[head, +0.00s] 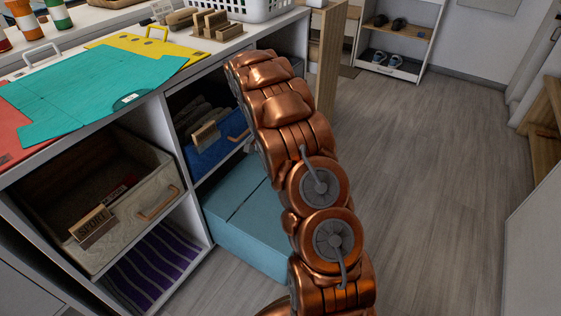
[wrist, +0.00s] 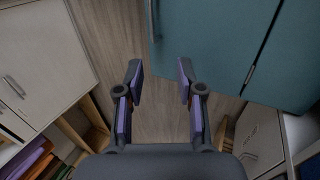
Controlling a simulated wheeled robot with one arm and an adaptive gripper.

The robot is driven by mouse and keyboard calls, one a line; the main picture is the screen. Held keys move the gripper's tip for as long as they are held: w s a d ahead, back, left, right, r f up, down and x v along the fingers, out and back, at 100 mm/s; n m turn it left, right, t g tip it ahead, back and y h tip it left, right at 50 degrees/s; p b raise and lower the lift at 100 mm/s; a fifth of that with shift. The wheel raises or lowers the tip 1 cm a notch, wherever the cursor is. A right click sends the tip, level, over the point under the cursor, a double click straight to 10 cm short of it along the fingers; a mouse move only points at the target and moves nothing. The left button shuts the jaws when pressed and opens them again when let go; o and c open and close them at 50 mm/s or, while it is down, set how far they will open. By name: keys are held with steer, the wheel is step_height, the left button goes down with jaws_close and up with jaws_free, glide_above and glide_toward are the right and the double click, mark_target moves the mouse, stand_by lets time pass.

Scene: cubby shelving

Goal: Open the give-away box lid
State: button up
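A closed teal box (head: 248,222) sits low at the foot of the cubby shelving, partly hidden behind my arm. A seam runs across its flat top. I see no label on it, so I cannot tell for sure that it is the give-away box. A teal surface (wrist: 208,45) with a dark seam and a dark handle at its left edge fills the top right of the wrist view; it looks like the same box. My gripper (wrist: 160,72) is open and empty, with its fingers apart just below that surface in the picture. My arm hides the gripper in the head view.
A cream bin (head: 135,205) with a "SPORT" tag and a blue bin (head: 215,150) fill nearby cubbies. Purple striped cloth (head: 155,265) lies below. Coloured folders (head: 95,90) and a white basket (head: 245,8) are on top. The floor (head: 430,170) to the right is clear.

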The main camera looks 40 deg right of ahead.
steer(key=v, duration=1.2)
stand_by(0.7)
